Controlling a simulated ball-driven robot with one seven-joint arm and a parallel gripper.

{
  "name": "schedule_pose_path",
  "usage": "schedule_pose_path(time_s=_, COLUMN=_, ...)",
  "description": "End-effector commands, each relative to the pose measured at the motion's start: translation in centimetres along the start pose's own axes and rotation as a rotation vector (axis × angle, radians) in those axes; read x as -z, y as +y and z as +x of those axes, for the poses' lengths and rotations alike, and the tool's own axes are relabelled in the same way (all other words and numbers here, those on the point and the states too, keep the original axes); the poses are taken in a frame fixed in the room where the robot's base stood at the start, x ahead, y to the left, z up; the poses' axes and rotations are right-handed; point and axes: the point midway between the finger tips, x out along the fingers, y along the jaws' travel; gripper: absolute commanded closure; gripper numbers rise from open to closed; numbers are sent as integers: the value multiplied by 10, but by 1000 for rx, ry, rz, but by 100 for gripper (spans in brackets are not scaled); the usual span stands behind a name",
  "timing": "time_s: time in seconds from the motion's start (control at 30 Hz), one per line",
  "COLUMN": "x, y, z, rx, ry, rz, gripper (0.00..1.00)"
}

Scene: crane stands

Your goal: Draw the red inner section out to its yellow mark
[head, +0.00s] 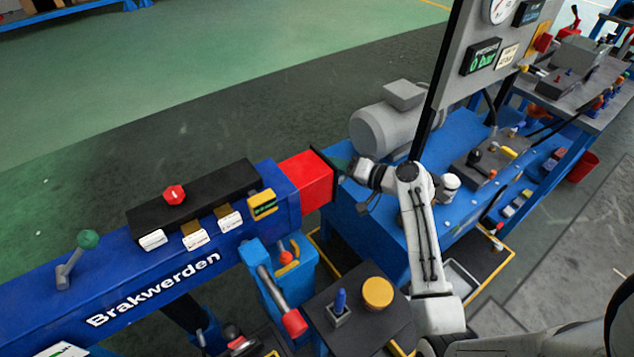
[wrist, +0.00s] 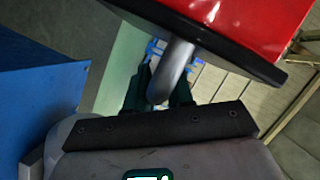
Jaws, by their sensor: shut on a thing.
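The red inner section (head: 306,181) sticks a short way out of the right end of the blue outer beam (head: 150,255), which is lettered Brakwerden. Its outer end carries a black plate. In the wrist view the red section (wrist: 235,25) fills the upper right, with a grey bar handle (wrist: 174,68) standing out from its black end plate. My gripper (wrist: 160,90) has its dark fingers shut on this handle. In the head view my gripper (head: 345,166) is at the end plate, and the handle is mostly hidden. I see no yellow mark on the bare red part.
A blue bench (head: 380,215) with a grey motor (head: 381,130) stands right behind my arm. A gauge panel (head: 480,50) rises above it. A dark pedestal (head: 355,320) with a yellow button and blue lever stands in front. A lever with a green knob (head: 88,239) is on the beam.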

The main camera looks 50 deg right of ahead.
Motion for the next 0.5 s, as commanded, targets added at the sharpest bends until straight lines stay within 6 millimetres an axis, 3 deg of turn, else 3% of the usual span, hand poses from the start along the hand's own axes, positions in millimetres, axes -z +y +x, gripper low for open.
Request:
schedule_pose_path(time_s=0.03, x=10, y=12, z=-4, rx=-9, ry=16, rz=0, gripper=100)
schedule_pose_path(time_s=0.13, x=18, y=17, z=-8, rx=-8, ry=13, rz=0, gripper=100)
schedule_pose_path(time_s=0.47, x=20, y=17, z=-10, rx=-8, ry=8, rz=3, gripper=100)
schedule_pose_path(time_s=0.5, x=20, y=17, z=-10, rx=-7, ry=8, rz=3, gripper=76)
